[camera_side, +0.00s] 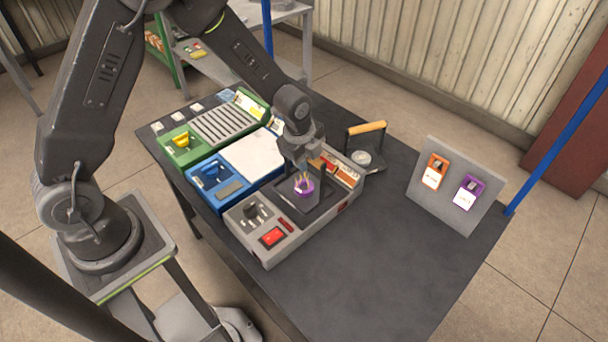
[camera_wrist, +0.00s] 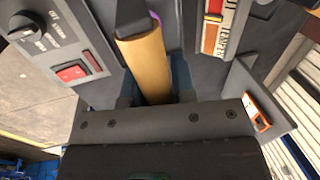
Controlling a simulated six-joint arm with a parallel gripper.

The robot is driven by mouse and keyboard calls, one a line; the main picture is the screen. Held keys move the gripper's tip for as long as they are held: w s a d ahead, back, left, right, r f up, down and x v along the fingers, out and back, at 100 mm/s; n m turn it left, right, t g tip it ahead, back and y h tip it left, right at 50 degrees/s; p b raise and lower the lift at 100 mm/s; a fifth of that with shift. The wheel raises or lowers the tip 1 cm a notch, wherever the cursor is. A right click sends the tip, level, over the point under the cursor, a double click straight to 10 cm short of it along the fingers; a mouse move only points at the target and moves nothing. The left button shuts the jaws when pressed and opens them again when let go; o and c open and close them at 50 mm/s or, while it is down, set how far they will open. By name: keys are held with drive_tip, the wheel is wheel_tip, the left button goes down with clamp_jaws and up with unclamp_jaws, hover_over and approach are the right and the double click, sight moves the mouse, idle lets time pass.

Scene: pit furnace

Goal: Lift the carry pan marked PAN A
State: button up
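A dark carry pan (camera_side: 322,207) sits at the grey furnace unit (camera_side: 262,245), with a purple cup-like piece (camera_side: 303,189) at its middle. No PAN A mark is readable. Its thick wooden handle (camera_wrist: 147,65) runs between the fingers of my gripper (camera_wrist: 155,90) in the wrist view, with a finger close on each side. I cannot tell whether both fingers press on it. In the side view my gripper (camera_side: 306,174) is low over the pan and hides most of the handle. No lift of the pan is clear.
A second wooden-handled carrier (camera_side: 366,127) stands behind the unit. Blue (camera_side: 213,172) and green (camera_side: 182,150) units adjoin on the left. A grey panel (camera_side: 452,193) with orange and purple tags stands at the right. The table's front right (camera_side: 370,270) is clear.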

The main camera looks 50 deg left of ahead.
clamp_jaws()
drive_tip(key=shift+r, duration=0.1)
